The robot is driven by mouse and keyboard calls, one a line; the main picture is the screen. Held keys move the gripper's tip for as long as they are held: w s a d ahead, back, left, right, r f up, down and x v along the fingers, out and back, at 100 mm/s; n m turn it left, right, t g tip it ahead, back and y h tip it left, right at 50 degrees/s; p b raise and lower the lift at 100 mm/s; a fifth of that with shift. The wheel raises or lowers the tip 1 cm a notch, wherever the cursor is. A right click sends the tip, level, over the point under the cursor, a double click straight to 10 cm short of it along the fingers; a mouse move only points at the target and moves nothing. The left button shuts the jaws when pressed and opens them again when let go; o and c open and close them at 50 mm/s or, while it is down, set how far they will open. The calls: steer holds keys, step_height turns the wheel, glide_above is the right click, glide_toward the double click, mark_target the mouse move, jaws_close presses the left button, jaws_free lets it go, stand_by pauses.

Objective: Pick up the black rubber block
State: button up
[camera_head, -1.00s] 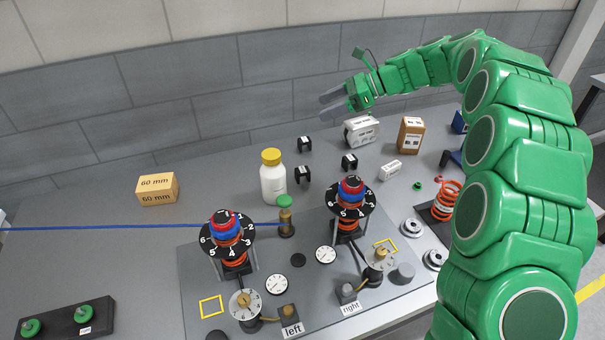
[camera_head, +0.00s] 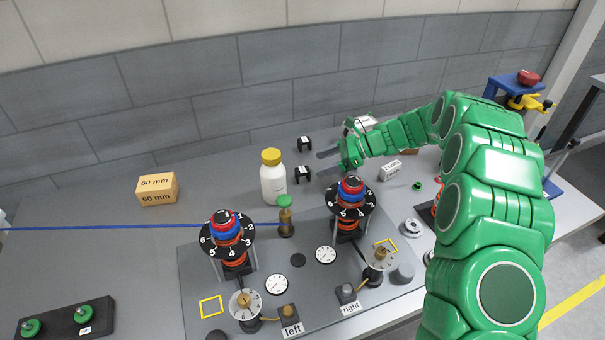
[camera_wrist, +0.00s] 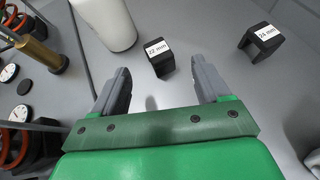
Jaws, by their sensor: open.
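A black block labelled "22 mm" (camera_wrist: 158,62) lies on the grey table; in the head view it is the near black block (camera_head: 302,174), right of the white bottle. A second labelled black block (camera_wrist: 260,41) lies farther back, and it also shows in the head view (camera_head: 304,144). I cannot tell which is rubber. My gripper (camera_head: 327,163) is open and empty, right of both blocks. In the wrist view, the 22 mm block appears ahead, between the directions of the two fingertips (camera_wrist: 160,72), not touched. Where a third black block stood, my gripper now blocks the view.
A white bottle with a yellow cap (camera_head: 272,180) stands close left of the near block. Two numbered dial stacks (camera_head: 228,238) (camera_head: 350,200) stand in front. A white box (camera_head: 391,171) lies under my forearm. The wall (camera_head: 200,110) is behind.

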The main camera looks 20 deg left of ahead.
mark_target(304, 170)
steer(key=shift+x, duration=3.75)
steer(key=shift+s+r, duration=0.15)
steer(key=shift+s, duration=0.05)
steer(key=c, duration=1.1)
